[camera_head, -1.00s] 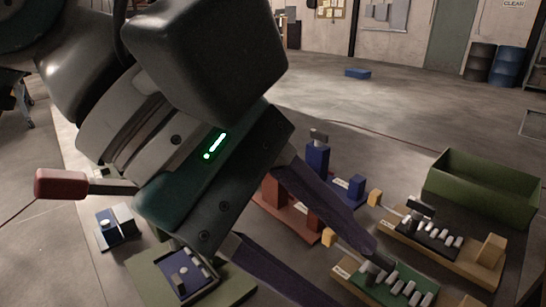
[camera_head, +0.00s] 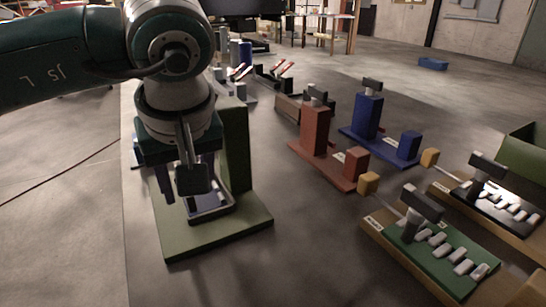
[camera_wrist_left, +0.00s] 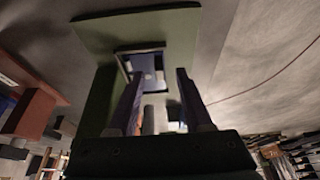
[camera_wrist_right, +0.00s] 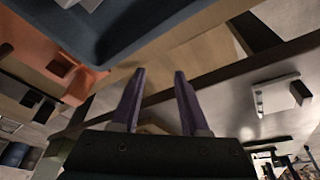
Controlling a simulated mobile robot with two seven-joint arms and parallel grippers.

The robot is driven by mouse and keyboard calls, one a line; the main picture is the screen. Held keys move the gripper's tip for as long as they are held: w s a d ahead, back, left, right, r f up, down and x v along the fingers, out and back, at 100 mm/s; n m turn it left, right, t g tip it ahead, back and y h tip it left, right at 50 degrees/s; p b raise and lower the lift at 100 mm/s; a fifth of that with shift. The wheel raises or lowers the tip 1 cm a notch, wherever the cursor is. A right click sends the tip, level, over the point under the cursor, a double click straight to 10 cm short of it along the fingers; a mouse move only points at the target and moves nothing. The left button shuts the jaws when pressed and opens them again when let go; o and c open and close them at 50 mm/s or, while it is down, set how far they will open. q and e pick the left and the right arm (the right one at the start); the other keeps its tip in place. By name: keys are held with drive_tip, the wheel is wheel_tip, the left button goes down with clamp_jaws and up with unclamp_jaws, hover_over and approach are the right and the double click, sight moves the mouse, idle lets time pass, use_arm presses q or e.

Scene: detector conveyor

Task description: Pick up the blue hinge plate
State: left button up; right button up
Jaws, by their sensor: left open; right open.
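A blue plate with pale parts, seemingly the hinge plate, shows in the left wrist view (camera_wrist_left: 148,64), inside a dark square frame on a green base (camera_wrist_left: 182,22). In the head view the frame (camera_head: 222,207) sits on the green base (camera_head: 238,232), mostly behind my left gripper (camera_head: 187,190); the plate cannot be made out there. My left gripper points down over the frame. Its fingers are apart in the left wrist view (camera_wrist_left: 158,76), with the plate beyond the tips and nothing clearly between them. My right gripper (camera_wrist_right: 160,74) is open and empty, outside the head view.
A green upright (camera_head: 237,150) rises behind the frame. Red (camera_head: 316,142) and blue (camera_head: 368,117) stands are to the right, then a green board with pale pieces (camera_head: 450,255) and a dark one (camera_head: 505,205). The right wrist view shows a blue-grey bin (camera_wrist_right: 150,20) and an orange bin (camera_wrist_right: 62,58).

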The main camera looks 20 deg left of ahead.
use_arm(q)
drive_tip(key=shift+x, duration=1.2)
clamp_jaws()
drive_tip(key=shift+d, duration=0.1)
idle(0.4)
